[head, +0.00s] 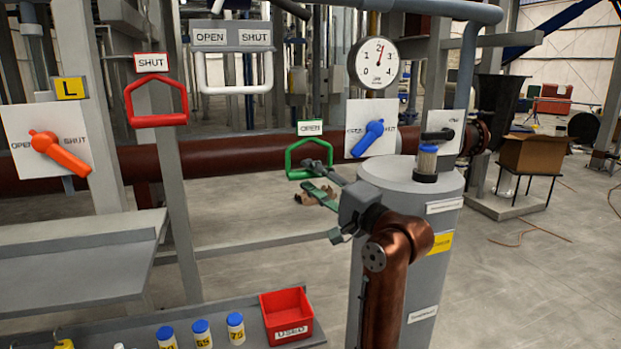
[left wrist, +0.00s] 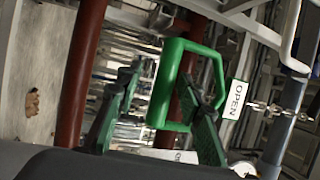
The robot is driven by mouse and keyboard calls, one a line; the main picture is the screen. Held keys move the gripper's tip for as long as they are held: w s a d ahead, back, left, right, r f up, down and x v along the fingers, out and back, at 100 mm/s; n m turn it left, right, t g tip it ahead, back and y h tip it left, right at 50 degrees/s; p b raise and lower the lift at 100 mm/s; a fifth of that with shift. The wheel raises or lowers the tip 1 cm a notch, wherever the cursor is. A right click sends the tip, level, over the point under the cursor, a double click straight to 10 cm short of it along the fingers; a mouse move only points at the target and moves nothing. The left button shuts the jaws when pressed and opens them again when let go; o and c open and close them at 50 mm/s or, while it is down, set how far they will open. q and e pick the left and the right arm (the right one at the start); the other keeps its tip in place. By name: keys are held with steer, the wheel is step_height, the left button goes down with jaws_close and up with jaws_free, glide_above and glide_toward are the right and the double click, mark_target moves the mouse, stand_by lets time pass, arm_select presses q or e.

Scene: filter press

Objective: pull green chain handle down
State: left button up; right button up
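The green chain handle (head: 309,158) hangs under an OPEN plate (head: 310,128) in front of the brown pipe. My left gripper (head: 310,177) is at its lower bar, with its fingers spread apart. In the left wrist view the handle (left wrist: 163,88) shows sideways, its lower bar lying between the two open fingers (left wrist: 158,80). One finger overlaps the handle's opening; I cannot tell whether either finger touches it. My right gripper is not in view.
A red SHUT handle (head: 157,105) and a white handle (head: 233,74) hang to the left. A blue lever (head: 368,138) and a gauge (head: 374,63) are on the right. A grey cylinder (head: 400,200) stands close beside my arm. A red bin (head: 287,315) is below.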

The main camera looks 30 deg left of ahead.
arm_select(q)
steer(key=v, duration=1.1)
